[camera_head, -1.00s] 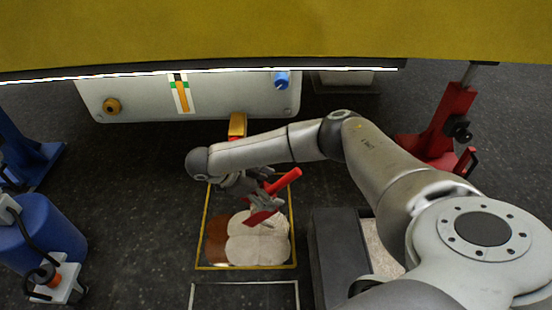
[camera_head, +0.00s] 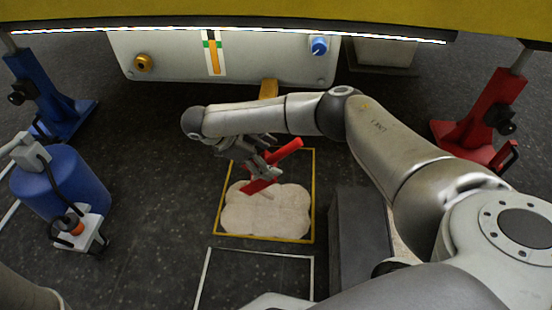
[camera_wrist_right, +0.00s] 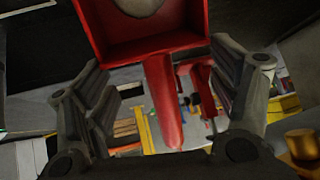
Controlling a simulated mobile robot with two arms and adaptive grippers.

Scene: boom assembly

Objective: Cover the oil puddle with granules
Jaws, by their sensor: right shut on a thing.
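A pale, lumpy patch of granules (camera_head: 265,215) lies inside a yellow rectangle marked on the floor. No brown oil shows around it, but my right arm and the scoop hide part of its upper side. My right gripper (camera_head: 262,165) is above the upper part of the rectangle, shut on the handle of a red scoop (camera_head: 259,186). The scoop is tilted, its pan toward the patch. In the right wrist view the fingers (camera_wrist_right: 165,110) stand either side of the red handle, and the scoop's pan (camera_wrist_right: 190,30) fills the top. My left gripper is out of view.
A dark bin (camera_head: 360,235) stands right of the rectangle. A blue drum (camera_head: 65,185) with a pump is at left. Blue (camera_head: 65,110) and red (camera_head: 485,110) stands flank a grey panel (camera_head: 270,60). A white-outlined floor area (camera_head: 255,270) is clear in front.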

